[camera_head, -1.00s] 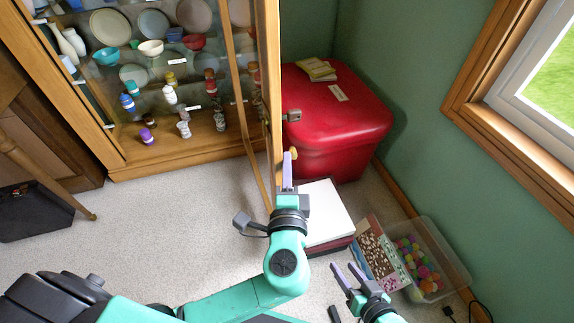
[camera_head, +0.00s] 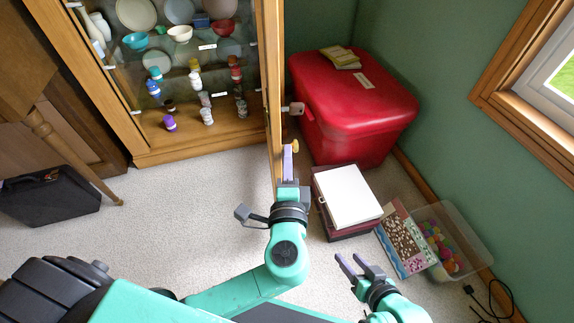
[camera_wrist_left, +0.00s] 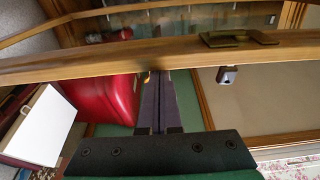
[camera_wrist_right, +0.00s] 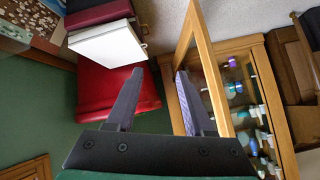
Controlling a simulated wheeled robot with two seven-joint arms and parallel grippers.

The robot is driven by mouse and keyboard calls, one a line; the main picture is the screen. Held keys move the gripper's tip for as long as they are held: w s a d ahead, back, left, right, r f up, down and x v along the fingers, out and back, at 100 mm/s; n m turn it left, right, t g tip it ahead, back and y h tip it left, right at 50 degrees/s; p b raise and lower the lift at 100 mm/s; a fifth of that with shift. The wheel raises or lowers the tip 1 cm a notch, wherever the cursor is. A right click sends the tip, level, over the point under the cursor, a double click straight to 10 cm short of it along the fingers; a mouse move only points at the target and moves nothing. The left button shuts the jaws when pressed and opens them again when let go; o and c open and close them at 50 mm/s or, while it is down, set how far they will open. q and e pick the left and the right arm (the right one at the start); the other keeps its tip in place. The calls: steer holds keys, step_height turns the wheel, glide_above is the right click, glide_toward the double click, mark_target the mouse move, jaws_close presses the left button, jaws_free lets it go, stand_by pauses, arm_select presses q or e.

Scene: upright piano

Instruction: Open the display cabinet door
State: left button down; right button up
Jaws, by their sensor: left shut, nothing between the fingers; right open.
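The display cabinet (camera_head: 187,155) stands at the upper left of the head view. Its wood-framed door (camera_head: 273,120) stands swung out and shows nearly edge-on. In the left wrist view the door's rail (camera_wrist_left: 100,66) crosses the picture and carries a brass handle (camera_wrist_left: 238,39). My left gripper (camera_head: 288,150) is shut and empty, just right of the door's edge; its closed fingers (camera_wrist_left: 152,75) reach up to the rail. Whether they touch is unclear. My right gripper (camera_head: 357,260) is open and empty, low and right of the door. The door frame (camera_wrist_right: 208,65) also shows in the right wrist view.
Dishes and figurines fill the cabinet shelves. A red chest (camera_head: 355,110) stands right of the door. A white-topped box (camera_head: 348,197), a patterned board (camera_head: 405,240) and a clear bin of balls (camera_head: 465,255) lie on the floor. A dark case (camera_head: 50,197) is left. Carpet (camera_head: 180,205) before the cabinet is clear.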

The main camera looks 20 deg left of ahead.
arm_select(q)
steer(key=p+v, duration=0.1)
steer(key=v, duration=1.3)
steer(key=shift+s, duration=0.15)
arm_select(e)
steer(key=d, duration=0.1)
steer(key=r+g, duration=0.1)
steer(key=d+h, duration=0.1)
steer(key=shift+s+d+r+g, duration=0.15)
steer(key=shift+s+d+g, duration=0.15)
